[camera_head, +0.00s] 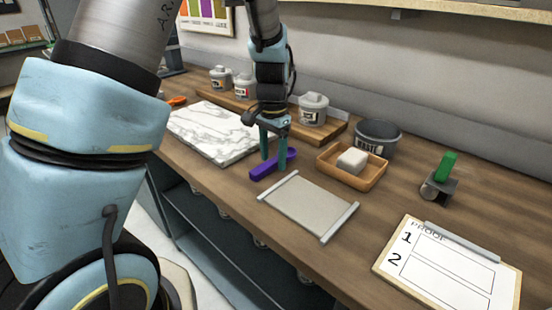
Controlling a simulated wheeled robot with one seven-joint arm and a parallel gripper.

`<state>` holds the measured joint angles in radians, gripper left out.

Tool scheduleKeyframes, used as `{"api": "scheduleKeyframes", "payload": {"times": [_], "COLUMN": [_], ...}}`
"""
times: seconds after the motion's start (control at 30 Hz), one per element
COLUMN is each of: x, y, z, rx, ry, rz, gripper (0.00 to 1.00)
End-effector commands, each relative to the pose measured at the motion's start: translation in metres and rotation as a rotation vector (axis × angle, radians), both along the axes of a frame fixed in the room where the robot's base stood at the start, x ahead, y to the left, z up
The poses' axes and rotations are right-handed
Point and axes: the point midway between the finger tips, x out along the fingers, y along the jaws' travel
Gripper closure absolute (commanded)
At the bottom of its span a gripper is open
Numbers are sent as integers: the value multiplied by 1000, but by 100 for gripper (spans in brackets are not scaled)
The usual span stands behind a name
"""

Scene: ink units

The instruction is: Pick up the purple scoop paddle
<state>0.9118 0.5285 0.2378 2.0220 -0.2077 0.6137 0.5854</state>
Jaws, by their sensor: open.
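The purple scoop paddle (260,170) lies on the wooden bench top near its front edge, between the marble slab and the grey flat tray. My gripper (273,163) points down from above, with its two teal fingers apart around the paddle. One finger is behind the paddle's middle and the other is by its right end. The fingers hide part of the paddle. I cannot tell whether they touch it.
The marble slab (213,134) lies left of my gripper. A grey flat tray (305,205) is close on the right. A wooden tray (369,181) with a white block (352,160), a waste tub (377,138), a green-handled roller (442,173) and a proof clipboard (447,275) stand further right. Lidded tubs (313,109) line the back.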

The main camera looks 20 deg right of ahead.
Motion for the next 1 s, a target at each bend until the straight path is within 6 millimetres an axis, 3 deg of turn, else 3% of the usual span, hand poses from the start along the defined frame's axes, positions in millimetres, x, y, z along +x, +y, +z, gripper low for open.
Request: {"api": "scheduleKeyframes", "payload": {"times": [0.27,0.87,1.0], "x": [0,0,0], "y": [0,0,0], "z": [-5,-5,-5], "rx": [-1,0,-1], "ry": [0,0,0], "rz": [0,0,0], "gripper": [35,100,100]}}
